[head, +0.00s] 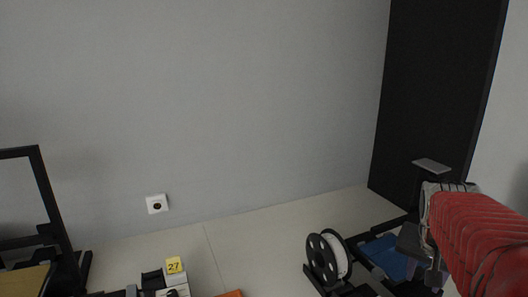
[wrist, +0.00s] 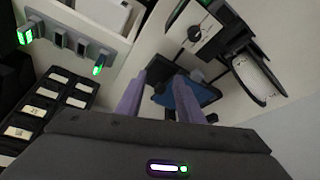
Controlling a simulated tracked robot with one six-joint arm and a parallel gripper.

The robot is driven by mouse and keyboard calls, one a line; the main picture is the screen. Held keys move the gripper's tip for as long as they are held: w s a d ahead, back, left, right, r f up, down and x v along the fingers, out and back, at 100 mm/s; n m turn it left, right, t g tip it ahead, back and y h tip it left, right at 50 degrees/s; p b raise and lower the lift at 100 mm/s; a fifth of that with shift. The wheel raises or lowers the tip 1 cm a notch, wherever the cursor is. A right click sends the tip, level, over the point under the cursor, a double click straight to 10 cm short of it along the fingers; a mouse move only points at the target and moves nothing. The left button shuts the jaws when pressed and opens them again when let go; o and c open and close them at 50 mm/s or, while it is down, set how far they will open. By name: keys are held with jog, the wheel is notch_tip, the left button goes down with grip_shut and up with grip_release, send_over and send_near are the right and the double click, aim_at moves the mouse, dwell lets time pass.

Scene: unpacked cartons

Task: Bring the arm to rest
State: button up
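My arm, with a ribbed red cover, reaches in from the right edge of the head view. My gripper (head: 432,268) is at its end, partly hidden and small in that view, over the black-framed machine with the blue plate (head: 386,256). In the wrist view my gripper (wrist: 160,82) shows two purple fingers, apart, with nothing held between them. The blue plate (wrist: 187,103) shows beyond and below the fingers.
A spool (head: 329,257) stands left of the machine; it also shows in the wrist view (wrist: 258,75). A yellow 27 tag (head: 174,265) is at the bottom. A black frame (head: 50,205) stands left, a tall black panel (head: 437,90) right. A green-lit strip (wrist: 70,38) lies upper left.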

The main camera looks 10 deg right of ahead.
jog(key=s+a+f+n+t+y, duration=0.1)
jog(key=a+n, duration=0.4)
jog(key=a, duration=0.9)
jog(key=s+a+f+n+t+y, duration=0.1)
jog(key=a+n, duration=0.5)
jog(key=a, duration=0.9)
jog(key=shift+s+a+f+t+y, duration=0.25)
jog(key=shift+s+t+y, duration=0.2)
jog(key=shift+y, duration=0.55)
